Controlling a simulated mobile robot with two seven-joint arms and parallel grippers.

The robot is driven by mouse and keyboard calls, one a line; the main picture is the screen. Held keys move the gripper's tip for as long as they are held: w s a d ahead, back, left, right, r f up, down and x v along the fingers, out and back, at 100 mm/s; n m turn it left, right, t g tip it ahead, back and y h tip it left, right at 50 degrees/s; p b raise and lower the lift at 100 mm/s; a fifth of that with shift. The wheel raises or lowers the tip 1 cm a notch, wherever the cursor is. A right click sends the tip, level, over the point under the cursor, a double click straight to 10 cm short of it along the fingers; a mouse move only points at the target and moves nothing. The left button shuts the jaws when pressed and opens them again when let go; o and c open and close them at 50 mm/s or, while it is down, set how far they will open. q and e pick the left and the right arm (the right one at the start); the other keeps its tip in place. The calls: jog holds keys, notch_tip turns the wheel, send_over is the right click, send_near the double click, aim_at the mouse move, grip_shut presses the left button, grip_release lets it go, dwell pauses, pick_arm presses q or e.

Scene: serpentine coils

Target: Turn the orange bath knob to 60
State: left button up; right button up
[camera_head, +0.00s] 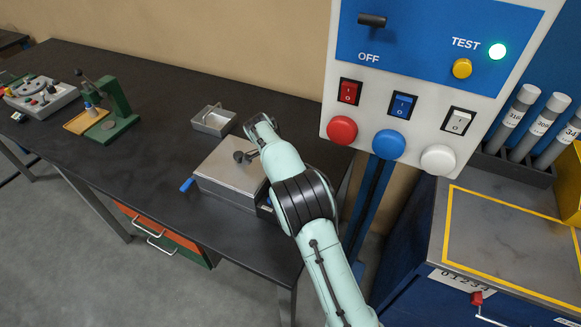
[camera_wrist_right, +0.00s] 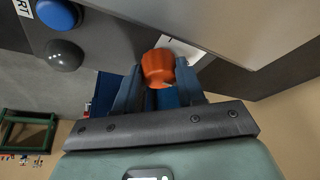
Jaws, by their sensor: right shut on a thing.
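The orange knob (camera_wrist_right: 157,66) shows in the right wrist view, on a grey panel with a white scale patch (camera_wrist_right: 180,48) partly visible behind it. My right gripper (camera_wrist_right: 158,72) is shut on the knob, with one blue finger on each side of it. The number the knob points to cannot be read. In the head view the metal bath box (camera_head: 228,172) with a lid and a blue handle stands on the black bench; my right arm covers part of its right side. The knob and the gripper's fingertips are hidden there. My left gripper is not in view.
A switch panel (camera_head: 430,70) hangs at the upper right. The bench left of the bath is clear up to a green stand (camera_head: 112,110).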

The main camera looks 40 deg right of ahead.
jog(key=m, duration=0.1)
jog(key=m+p, duration=0.1)
jog(key=m, duration=0.1)
jog(key=shift+w+r+g+y+p, duration=0.2)
jog(key=shift+r+g+y+p, duration=0.1)
jog(key=shift+g+p, duration=0.1)
jog(key=shift+d+f+m+y, duration=0.15)
jog(key=shift+m+y, duration=0.15)
jog(key=shift+m, duration=0.6)
jog(key=shift+m+g+p, duration=0.3)
jog(key=shift+m+g, duration=0.1)
jog(key=m+y, duration=0.1)
jog(key=m, duration=0.1)
jog(key=m+y, duration=0.1)
jog(key=m, duration=0.2)
jog(key=shift+f+m+g, duration=0.15)
jog(key=shift+m+g, duration=0.15)
jog(key=shift+g, duration=0.1)
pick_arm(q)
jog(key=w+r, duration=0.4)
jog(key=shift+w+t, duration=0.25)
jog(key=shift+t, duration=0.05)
pick_arm(e)
jog(key=m+y, duration=0.2)
jog(key=m, duration=0.3)
jog(key=shift+s, duration=0.1)
jog(key=shift+m, duration=0.3)
jog(key=o, duration=1)
jog(key=shift+o, duration=0.2)
jog(key=shift+d, duration=0.1)
